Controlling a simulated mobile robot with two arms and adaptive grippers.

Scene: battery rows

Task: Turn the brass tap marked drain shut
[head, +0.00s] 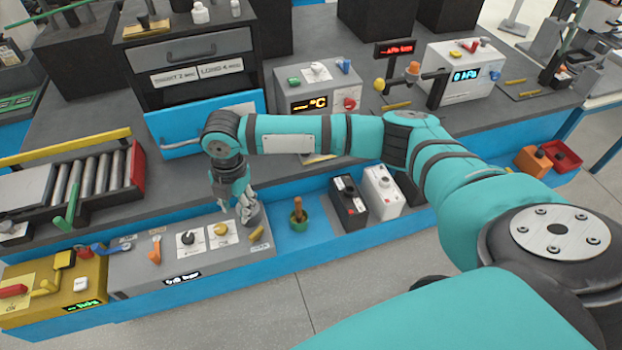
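My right gripper (238,210) reaches down over the right end of a grey panel box (135,270) on the blue bench. Its fingers look spread apart, and I see nothing held between them. A grey rounded part (256,217) is close beside the fingers; I cannot tell whether they touch. The labels are too small to read, so I cannot tell which part is the drain tap. My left gripper is not in view.
A yellow box (55,290) stands left of the grey box. A blue panel (185,122) and a roller rack (95,180) lie behind.

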